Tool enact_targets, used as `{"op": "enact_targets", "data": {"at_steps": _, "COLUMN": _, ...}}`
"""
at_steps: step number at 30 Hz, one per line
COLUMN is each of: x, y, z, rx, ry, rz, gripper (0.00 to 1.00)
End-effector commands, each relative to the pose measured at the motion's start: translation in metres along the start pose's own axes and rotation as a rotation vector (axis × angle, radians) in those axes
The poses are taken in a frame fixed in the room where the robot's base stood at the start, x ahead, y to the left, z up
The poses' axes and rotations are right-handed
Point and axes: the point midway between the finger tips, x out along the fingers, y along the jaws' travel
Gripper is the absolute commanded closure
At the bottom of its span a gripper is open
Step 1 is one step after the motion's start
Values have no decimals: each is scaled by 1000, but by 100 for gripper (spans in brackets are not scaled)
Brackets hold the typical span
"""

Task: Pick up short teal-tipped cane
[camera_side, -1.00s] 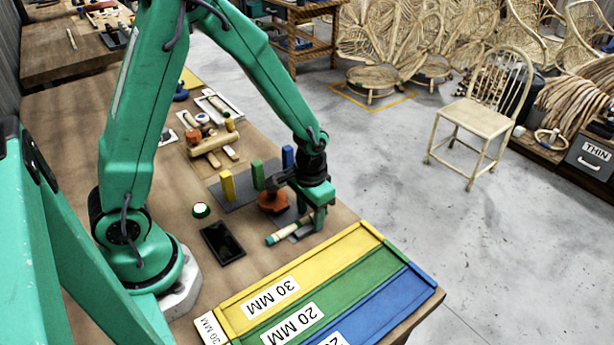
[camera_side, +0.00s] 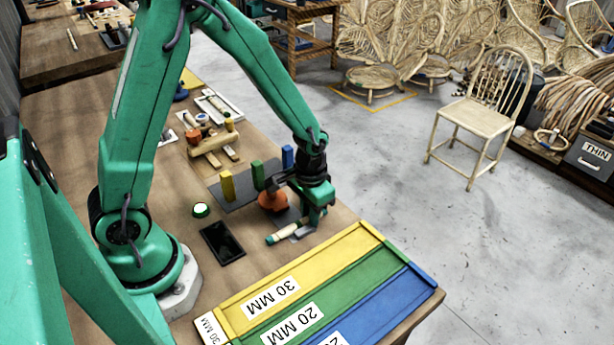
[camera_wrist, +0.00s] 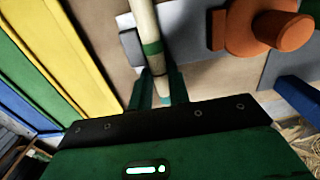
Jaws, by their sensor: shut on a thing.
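The short cane (camera_side: 284,235) is pale with a teal tip. In the side view it lies near the table's front right, over a small grey support (camera_side: 305,231). My gripper (camera_side: 311,223) is at the cane's right end, with the fingers pointing down and shut on it. In the wrist view the cane (camera_wrist: 147,40) runs down between the two green fingers of my gripper (camera_wrist: 160,90), with a green band and a teal end visible. Whether the cane touches the support cannot be told.
An orange round-bodied fixture (camera_side: 271,200) stands close behind the gripper. Yellow (camera_side: 350,243), green and blue labelled trays lie in front. Upright yellow (camera_side: 227,185), green and blue blocks stand behind.

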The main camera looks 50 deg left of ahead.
Motion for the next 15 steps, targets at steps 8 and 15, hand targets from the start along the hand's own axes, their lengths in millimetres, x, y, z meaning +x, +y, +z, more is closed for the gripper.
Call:
{"op": "enact_targets", "data": {"at_steps": 8, "x": -7, "y": 0, "z": 0, "rx": 0, "ry": 1, "rz": 0, "gripper": 100}}
{"op": "enact_targets", "data": {"at_steps": 15, "x": -28, "y": 0, "z": -1, "rx": 0, "ry": 3, "rz": 0, "gripper": 100}}
